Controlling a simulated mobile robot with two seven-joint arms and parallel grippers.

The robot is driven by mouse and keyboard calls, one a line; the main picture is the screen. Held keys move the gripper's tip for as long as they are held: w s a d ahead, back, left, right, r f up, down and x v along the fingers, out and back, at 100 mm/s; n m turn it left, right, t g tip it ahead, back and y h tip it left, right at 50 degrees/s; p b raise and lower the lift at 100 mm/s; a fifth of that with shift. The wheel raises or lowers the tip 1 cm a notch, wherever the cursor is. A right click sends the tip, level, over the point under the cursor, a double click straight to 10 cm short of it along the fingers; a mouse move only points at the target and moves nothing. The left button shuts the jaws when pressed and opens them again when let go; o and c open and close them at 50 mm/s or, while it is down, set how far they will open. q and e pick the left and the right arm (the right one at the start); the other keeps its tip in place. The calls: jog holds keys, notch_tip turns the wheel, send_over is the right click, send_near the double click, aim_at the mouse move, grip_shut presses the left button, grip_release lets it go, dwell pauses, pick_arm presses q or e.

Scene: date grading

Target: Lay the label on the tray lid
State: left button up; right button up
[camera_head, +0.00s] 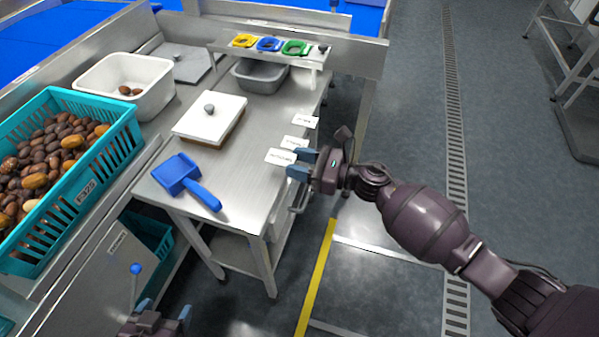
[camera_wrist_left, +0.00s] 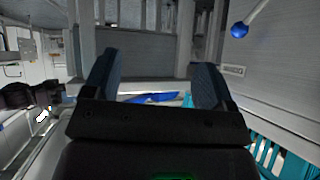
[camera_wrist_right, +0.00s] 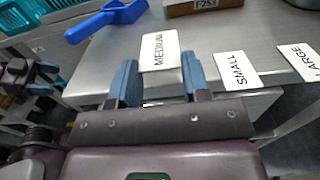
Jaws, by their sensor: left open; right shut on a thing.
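The white tray lid (camera_head: 226,108) with a grey knob lies on a shallow brown tray on the steel table. The tray's brown side (camera_wrist_right: 205,6) shows at the top of the right wrist view. The MEDIUM label (camera_head: 279,157) is a white card at the table's right edge, also in the right wrist view (camera_wrist_right: 160,52). My right gripper (camera_head: 299,164) reaches in from the right, its blue fingers (camera_wrist_right: 160,85) at the card's near end, shut on it. My left gripper (camera_head: 164,308) is open and empty, low in front of the bench; its fingers show in the left wrist view (camera_wrist_left: 155,75).
The SMALL (camera_wrist_right: 236,69) and LARGE (camera_wrist_right: 300,62) labels lie along the same edge. A blue scoop (camera_head: 184,178) lies at the table's front left. A white bin (camera_head: 150,97), a teal date crate (camera_head: 108,150) and a grey pan (camera_head: 259,78) stand around the lid.

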notch_tip(320, 180, down, 5)
jog(key=shift+r+b, duration=0.15)
jog(key=shift+b, duration=0.65)
jog(key=o, duration=0.9)
jog(key=shift+r, duration=0.15)
jog(key=v, duration=1.1)
jog(key=shift+s+a, duration=0.2)
jog(key=shift+s, duration=0.15)
